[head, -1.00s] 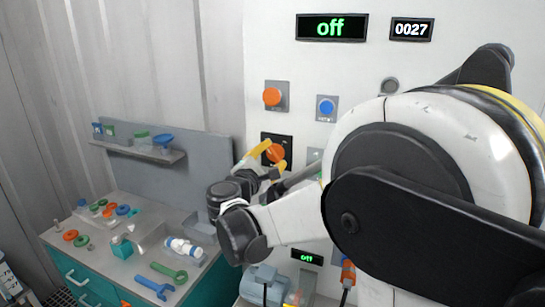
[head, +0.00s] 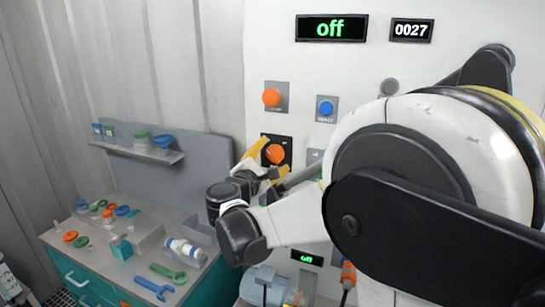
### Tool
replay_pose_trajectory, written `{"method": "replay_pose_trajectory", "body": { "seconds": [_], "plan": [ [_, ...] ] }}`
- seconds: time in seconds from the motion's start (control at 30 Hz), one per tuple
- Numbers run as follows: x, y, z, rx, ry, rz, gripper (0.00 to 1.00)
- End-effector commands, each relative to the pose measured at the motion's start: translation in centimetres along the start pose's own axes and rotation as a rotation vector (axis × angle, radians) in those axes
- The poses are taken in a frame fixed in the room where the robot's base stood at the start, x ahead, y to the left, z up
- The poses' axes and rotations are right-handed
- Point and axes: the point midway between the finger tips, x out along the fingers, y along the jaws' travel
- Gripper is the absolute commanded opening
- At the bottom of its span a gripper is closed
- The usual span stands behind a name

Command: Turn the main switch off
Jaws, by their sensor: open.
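The main switch (head: 275,153) seems to be the orange rotary knob on a black square plate on the white panel. My gripper (head: 266,160) is at this knob, its yellow fingers apart, one at the knob's upper left and one at its lower right. I cannot tell whether the fingers touch the knob. The large display (head: 331,28) at the top of the panel reads "off" in green. My arm covers much of the panel to the right.
An orange button (head: 271,97) and a blue button (head: 325,108) are above the knob. A small display (head: 307,257) is below. A workbench (head: 103,262) with wrenches, rings and bottles stands at the left, under a shelf (head: 140,150).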

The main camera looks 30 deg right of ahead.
Motion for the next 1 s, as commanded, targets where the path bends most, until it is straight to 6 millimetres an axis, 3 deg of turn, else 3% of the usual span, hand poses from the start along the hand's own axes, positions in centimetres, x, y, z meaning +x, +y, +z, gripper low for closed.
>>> {"method": "replay_pose_trajectory", "body": {
  "seconds": [0.17,0.4,0.6,1.0],
  "plan": [
    [-2.1,0.1,-0.1,0.000,0.003,0.002,0.70],
    [-7.6,0.1,-0.1,0.000,0.004,0.004,0.70],
    [-10.9,0.1,-0.1,0.000,0.002,0.002,0.70],
    [-11.9,0.0,0.0,0.000,0.000,0.000,0.70]
  ]
}}
